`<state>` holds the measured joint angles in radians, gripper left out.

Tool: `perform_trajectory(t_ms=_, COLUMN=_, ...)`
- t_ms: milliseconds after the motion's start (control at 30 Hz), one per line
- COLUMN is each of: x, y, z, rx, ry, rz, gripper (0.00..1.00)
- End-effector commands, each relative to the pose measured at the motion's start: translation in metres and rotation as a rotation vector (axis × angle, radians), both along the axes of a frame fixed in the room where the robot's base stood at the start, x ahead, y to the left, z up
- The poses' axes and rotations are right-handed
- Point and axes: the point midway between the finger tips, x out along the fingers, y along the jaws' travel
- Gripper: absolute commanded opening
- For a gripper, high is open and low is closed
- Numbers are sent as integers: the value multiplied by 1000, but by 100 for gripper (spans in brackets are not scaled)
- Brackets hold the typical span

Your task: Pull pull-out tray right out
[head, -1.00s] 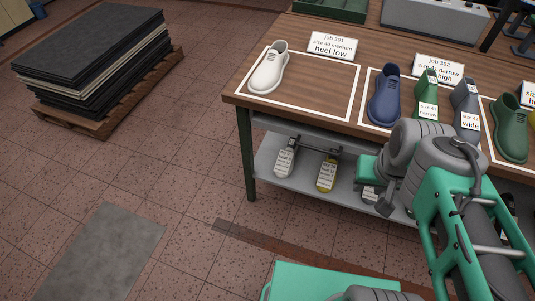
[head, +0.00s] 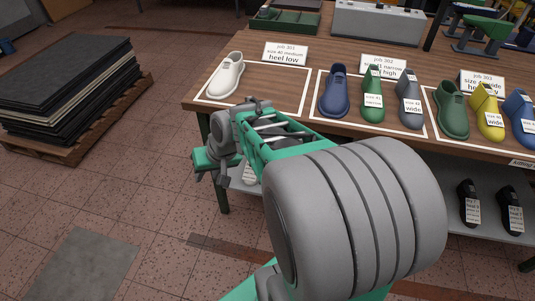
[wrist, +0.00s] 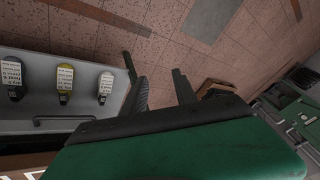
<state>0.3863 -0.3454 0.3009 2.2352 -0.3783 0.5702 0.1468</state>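Under the bench, a grey shelf surface (head: 489,222) shows on the right in the head view, holding two black shoe lasts (head: 469,203). My arm hides much of the space to its left. The wrist view shows a grey tray or shelf (wrist: 30,128) at left, with several labelled lasts (wrist: 64,82) and a dark bar handle (wrist: 65,120). I cannot tell which part is the right pull-out tray. My gripper (wrist: 153,66) is open, its two dark fingers apart with only floor between them. It is beside the tray, clear of the handle. In the head view, it is near the bench's left end.
The wooden bench top (head: 255,112) carries lasts, including a white one (head: 227,76), and job cards. A pallet (head: 105,128) with dark sheets stands at left. A grey mat (head: 82,264) lies on open floor at lower left.

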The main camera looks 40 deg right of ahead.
Motion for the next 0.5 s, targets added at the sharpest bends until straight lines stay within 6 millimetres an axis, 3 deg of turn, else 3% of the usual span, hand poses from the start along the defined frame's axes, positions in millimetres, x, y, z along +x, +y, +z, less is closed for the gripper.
perform_trajectory(t_ms=33, x=20, y=-32, z=-51, rx=116, ry=-32, rz=-120, gripper=34)
perform_trajectory(t_ms=100, x=46, y=-74, z=-87, rx=298, ry=-132, rz=-288, gripper=34)
perform_trajectory(t_ms=200, x=60, y=-149, z=-126, rx=568, ry=-314, rz=-563, gripper=34)
perform_trajectory(t_ms=300, x=45, y=-223, z=-147, rx=801, ry=-511, rz=-813, gripper=34)
perform_trajectory(t_ms=400, x=19, y=-276, z=-155, rx=957, ry=-671, rz=-985, gripper=34)
perform_trajectory(t_ms=500, x=4, y=-301, z=-156, rx=1032, ry=-756, rz=-1066, gripper=34)
